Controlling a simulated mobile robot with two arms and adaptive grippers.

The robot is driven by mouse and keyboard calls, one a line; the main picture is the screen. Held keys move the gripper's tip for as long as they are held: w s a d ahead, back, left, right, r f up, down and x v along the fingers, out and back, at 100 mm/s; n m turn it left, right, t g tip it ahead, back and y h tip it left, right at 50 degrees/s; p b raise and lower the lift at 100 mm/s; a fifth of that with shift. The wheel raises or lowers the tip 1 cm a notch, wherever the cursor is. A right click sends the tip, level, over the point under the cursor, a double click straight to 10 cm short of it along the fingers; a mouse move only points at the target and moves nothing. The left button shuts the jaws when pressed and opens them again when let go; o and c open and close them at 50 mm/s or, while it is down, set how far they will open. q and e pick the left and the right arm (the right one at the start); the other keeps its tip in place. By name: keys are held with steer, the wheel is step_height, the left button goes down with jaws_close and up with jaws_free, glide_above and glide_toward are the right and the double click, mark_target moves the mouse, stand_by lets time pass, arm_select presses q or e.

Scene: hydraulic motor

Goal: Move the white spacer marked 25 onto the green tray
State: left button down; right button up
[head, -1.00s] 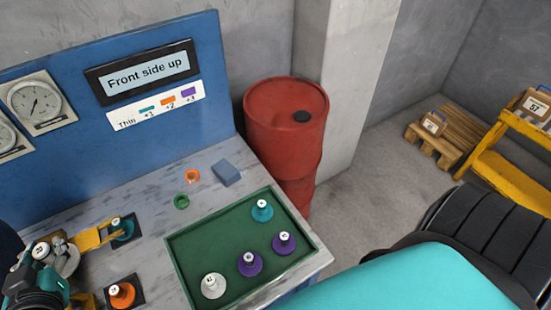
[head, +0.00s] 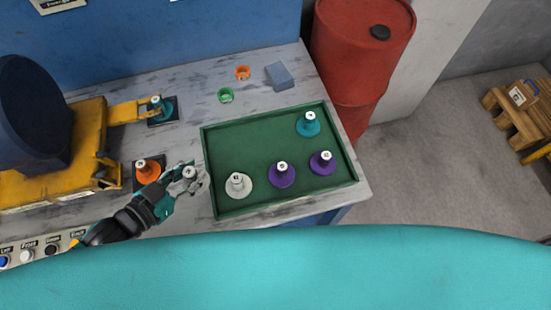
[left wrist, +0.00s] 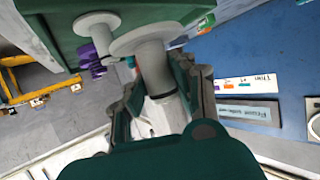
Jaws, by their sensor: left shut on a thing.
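My left gripper (head: 180,180) is shut on a white spacer (head: 189,172), held just outside the left wall of the green tray (head: 209,160). In the left wrist view this white spacer (left wrist: 153,65) sits between the fingers (left wrist: 157,95), its wide flange away from the palm. Its number is too small to read. On the tray stand another white spacer (head: 238,185), two purple spacers (head: 282,175) (head: 322,162) and a teal spacer (head: 308,124). The tray (left wrist: 140,12) also shows in the left wrist view. My right gripper is not in view.
An orange spacer (head: 148,171) stands on a dark pad left of my gripper. A teal spacer (head: 160,110) is by the yellow fixture (head: 90,125). Green (head: 226,95) and orange (head: 242,73) rings and a blue block (head: 280,76) lie behind the tray.

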arm_select(q)
steer(key=shift+s+a+f, duration=0.15)
steer(key=shift+s+f, duration=0.25)
steer(key=shift+f, duration=0.15)
steer(key=shift+h, duration=0.3)
steer(key=w+d, duration=0.2)
steer(key=w, duration=0.2)
steer(key=w+d+f, duration=0.1)
steer(key=w+d, duration=0.2)
steer(key=w, duration=0.2)
steer(key=w+d, duration=0.2)
steer(key=w, duration=0.2)
steer(key=shift+w+d+f+p, duration=0.2)
steer(key=shift+w+p, duration=0.1)
steer(key=shift+p, duration=0.1)
steer(key=shift+w+d+f, duration=0.1)
steer(key=shift+w+f, duration=0.05)
steer(key=shift+f, duration=1.65)
steer(key=shift+f, duration=0.15)
steer(key=c, duration=1.1)
jaws_free()
steer(key=v, duration=1.2)
steer(key=shift+r, duration=0.3)
